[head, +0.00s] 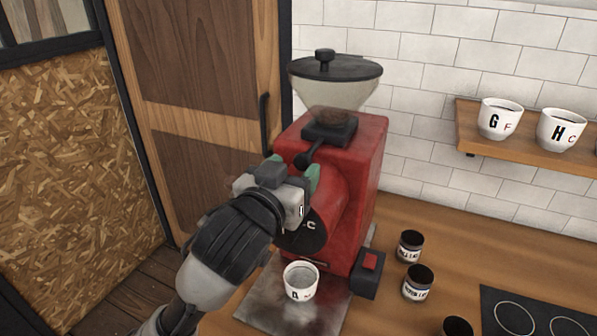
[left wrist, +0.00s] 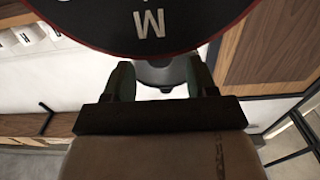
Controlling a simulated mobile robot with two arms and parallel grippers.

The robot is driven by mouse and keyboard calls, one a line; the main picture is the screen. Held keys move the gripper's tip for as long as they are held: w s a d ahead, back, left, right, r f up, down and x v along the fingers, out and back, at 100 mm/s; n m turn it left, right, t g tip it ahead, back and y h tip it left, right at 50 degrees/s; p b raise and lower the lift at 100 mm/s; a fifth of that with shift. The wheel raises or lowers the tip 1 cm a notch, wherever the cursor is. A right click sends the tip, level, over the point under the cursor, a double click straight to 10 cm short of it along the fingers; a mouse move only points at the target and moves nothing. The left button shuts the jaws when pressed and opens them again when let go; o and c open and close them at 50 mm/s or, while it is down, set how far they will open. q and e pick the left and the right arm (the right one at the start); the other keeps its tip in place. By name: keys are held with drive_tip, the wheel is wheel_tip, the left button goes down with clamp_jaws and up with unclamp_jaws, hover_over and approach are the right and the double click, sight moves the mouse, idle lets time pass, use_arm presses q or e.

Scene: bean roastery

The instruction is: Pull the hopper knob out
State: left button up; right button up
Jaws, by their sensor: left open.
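The hopper knob (head: 302,161) is a small black ball on a short stem at the black collar under the hopper (head: 335,90) of the red grinder (head: 345,190). My left gripper (head: 294,172) is open in front of the grinder, just below and beside the knob. Its green-grey fingertips point toward the grinder, and whether they touch the knob cannot be told. In the left wrist view both fingers (left wrist: 161,80) stand apart, with a pale round shape beyond them, and the grinder's dark round dial (left wrist: 150,22) is close by. The knob cannot be made out there. My right gripper is not in view.
A white cup (head: 301,281) stands on the metal plate (head: 270,305) below my left gripper. Dark jars (head: 418,283) stand on the counter to the right, near a black panel (head: 535,312). Cups G (head: 499,118) and H (head: 561,129) sit on a wall shelf. A wooden door is behind left.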

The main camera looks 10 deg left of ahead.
sight(302, 161)
use_arm(q)
drive_tip(key=shift+w+d, duration=0.25)
drive_tip(key=shift+w, duration=0.85)
clamp_jaws()
